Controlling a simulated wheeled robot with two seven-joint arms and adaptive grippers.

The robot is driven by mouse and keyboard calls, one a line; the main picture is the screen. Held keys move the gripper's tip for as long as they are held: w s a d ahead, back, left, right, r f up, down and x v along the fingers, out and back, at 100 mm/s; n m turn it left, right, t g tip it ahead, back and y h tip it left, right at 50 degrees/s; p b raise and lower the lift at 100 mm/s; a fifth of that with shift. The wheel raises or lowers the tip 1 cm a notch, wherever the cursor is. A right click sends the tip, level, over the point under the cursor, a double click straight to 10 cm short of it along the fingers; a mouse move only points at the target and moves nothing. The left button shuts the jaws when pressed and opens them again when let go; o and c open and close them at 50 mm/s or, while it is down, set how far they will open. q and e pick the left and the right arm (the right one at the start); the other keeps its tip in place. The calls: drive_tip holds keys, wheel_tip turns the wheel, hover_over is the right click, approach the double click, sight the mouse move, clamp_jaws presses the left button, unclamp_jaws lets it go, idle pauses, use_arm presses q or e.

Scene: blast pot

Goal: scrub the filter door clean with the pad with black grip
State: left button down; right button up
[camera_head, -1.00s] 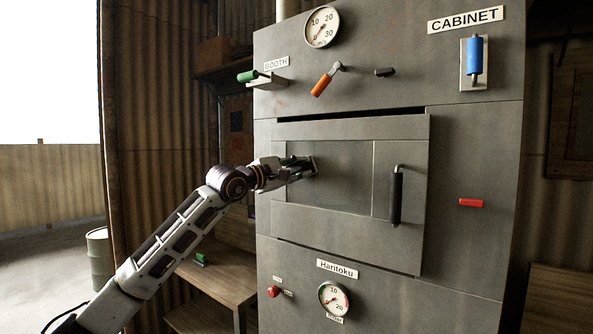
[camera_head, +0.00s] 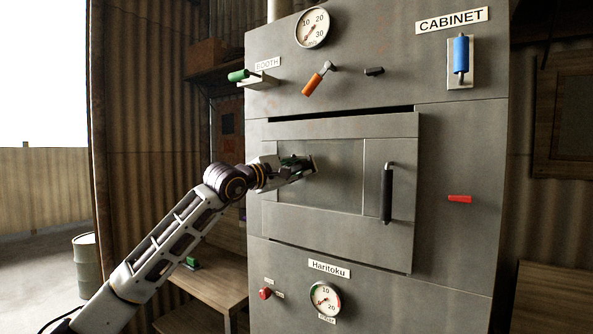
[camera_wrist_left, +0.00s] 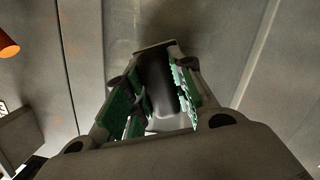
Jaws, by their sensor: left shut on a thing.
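The filter door (camera_head: 330,222) is the large grey panel with a black upright handle (camera_head: 387,193) at its right; it looks shut. My left gripper (camera_head: 300,170) is at the upper left part of the door's pane. It is shut on the pad with black grip (camera_wrist_left: 158,80), whose dark grip shows between the green finger linings in the left wrist view. The pad's plate (camera_wrist_left: 155,46) faces the door and appears to be against it; the contact itself is hidden. My right gripper is not in view.
Above the door are an orange lever (camera_head: 313,84), a green-handled lever (camera_head: 240,75) and a gauge (camera_head: 312,28). A blue handle (camera_head: 461,54) and red handle (camera_head: 459,198) are at right. A green-topped object (camera_head: 192,263) lies on the wooden bench (camera_head: 215,282).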

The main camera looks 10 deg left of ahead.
sight(308, 167)
use_arm(q)
drive_tip(key=shift+d, duration=0.1)
drive_tip(key=shift+s+d+b, duration=0.25)
drive_tip(key=shift+d+b, duration=0.2)
drive_tip(key=shift+d, duration=0.4)
drive_tip(key=shift+s+d, duration=0.2)
drive_tip(key=shift+d, duration=0.4)
drive_tip(key=shift+d+b, duration=0.1)
drive_tip(key=shift+b, duration=0.25)
drive_tip(key=shift+s+d+b, duration=0.35)
drive_tip(key=shift+d+b, duration=0.1)
drive_tip(key=shift+d, duration=0.35)
drive_tip(key=shift+s+d+b, duration=0.2)
drive_tip(key=shift+d+b, duration=0.1)
drive_tip(key=shift+d, duration=0.35)
drive_tip(key=shift+s+d+b, duration=0.3)
drive_tip(key=shift+d+b, duration=0.1)
drive_tip(key=shift+d, duration=0.35)
drive_tip(key=shift+s+d+b, duration=0.25)
drive_tip(key=shift+d+b, duration=0.1)
drive_tip(key=shift+d, duration=0.4)
